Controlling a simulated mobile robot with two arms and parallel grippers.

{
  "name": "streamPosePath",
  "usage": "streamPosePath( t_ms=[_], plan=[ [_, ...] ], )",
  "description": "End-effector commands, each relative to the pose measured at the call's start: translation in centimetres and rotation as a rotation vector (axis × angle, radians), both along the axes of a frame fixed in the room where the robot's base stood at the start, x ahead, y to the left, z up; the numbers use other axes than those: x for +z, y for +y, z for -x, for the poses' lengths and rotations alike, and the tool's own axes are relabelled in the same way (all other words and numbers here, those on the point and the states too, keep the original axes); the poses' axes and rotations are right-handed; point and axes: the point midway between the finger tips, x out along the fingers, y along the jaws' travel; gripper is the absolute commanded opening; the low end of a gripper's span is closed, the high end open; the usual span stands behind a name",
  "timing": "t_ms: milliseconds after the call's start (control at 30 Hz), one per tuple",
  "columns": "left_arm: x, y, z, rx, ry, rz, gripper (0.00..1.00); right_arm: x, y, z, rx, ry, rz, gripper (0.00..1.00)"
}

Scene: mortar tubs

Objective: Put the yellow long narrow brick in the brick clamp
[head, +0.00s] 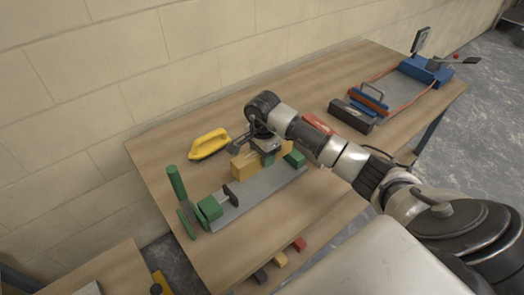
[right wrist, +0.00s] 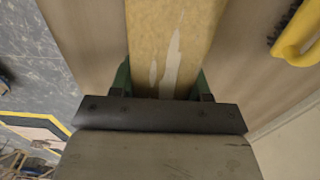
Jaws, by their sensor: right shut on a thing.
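The yellow long narrow brick (head: 243,166) is over the grey bed of the brick clamp (head: 262,193), lengthwise along it. My right gripper (head: 268,158) is shut on the brick from above. In the right wrist view the brick (right wrist: 172,40) sits between the green fingers of my right gripper (right wrist: 165,84), with a pale streak on its face. The clamp has a green jaw block (head: 209,208) at the near left and a green block (head: 295,157) at the far right. I cannot tell whether the brick touches the bed. My left gripper is not in view.
A yellow-handled brush (head: 208,143) lies behind the clamp near the wall. A dark block (head: 352,116), a red block (head: 318,123) and a blue device with a grey bed (head: 410,88) are farther right. Small bricks (head: 280,259) lie below the table's front edge.

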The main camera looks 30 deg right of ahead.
Motion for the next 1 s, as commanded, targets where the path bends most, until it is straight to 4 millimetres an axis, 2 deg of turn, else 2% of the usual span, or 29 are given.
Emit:
streamPosePath(
  t_ms=[33, 333, 533, 700, 1000],
  plan=[
    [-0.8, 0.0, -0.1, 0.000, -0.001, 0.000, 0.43, -0.9, 0.0, -0.1, -0.001, -0.004, -0.002, 0.00],
    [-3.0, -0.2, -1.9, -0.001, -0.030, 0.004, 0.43, -4.6, 0.0, -0.1, 0.000, -0.004, -0.002, 0.00],
    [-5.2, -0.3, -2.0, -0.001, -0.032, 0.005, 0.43, -7.0, -0.1, -0.1, 0.000, -0.005, 0.001, 0.00],
    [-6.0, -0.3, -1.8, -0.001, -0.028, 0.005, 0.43, -7.9, -0.1, -0.1, 0.000, -0.005, 0.002, 0.00],
    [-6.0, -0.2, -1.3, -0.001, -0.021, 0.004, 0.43, -7.9, 0.0, -0.1, -0.001, -0.005, 0.000, 0.00]
  ],
)
